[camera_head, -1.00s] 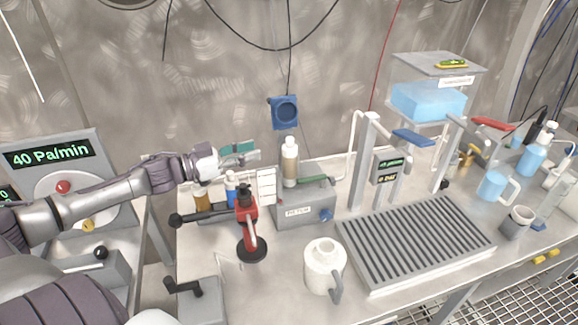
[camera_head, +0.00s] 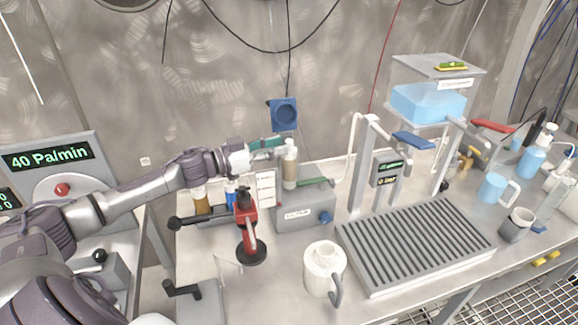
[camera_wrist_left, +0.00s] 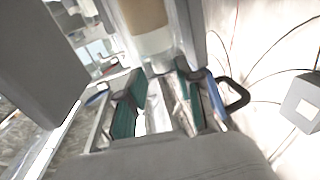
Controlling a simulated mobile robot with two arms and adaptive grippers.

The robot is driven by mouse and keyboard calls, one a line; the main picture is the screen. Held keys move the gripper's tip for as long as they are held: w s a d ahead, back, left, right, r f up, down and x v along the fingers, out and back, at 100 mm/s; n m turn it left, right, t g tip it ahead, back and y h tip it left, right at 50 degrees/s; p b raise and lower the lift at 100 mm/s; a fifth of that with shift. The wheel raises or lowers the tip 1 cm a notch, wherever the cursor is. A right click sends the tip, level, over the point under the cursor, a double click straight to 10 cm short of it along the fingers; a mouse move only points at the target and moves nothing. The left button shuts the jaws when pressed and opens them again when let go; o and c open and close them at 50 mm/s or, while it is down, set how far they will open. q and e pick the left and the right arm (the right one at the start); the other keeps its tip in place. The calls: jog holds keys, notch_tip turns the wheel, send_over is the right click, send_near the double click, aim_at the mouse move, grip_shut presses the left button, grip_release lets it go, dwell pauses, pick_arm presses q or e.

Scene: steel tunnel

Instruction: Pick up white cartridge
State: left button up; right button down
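The white cartridge (camera_head: 290,171) stands upright on the grey box at the middle of the bench, with a beige band and a pale top. My left gripper (camera_head: 272,149) reaches in from the left, level with the cartridge's upper part, its fingertips right beside it. In the left wrist view, the green-padded fingers of this gripper (camera_wrist_left: 170,100) are apart, and the cartridge (camera_wrist_left: 150,30) shows beyond, in line with the gap. I cannot tell whether they touch it. My right gripper is not in view.
The grey box (camera_head: 300,217) has a blue knob. A red stand (camera_head: 247,215) and small bottles are at its left. A white mug (camera_head: 323,270) stands in front, and a ribbed drain tray (camera_head: 415,243) lies right. A blue wall fixture (camera_head: 285,113) hangs behind.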

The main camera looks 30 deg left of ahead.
aim_at(289, 140)
pick_arm(q)
jog(key=p+x, duration=0.1)
jog(key=x, duration=0.3)
jog(key=shift+w, duration=0.2)
jog(key=shift+f, duration=0.1)
grip_shut()
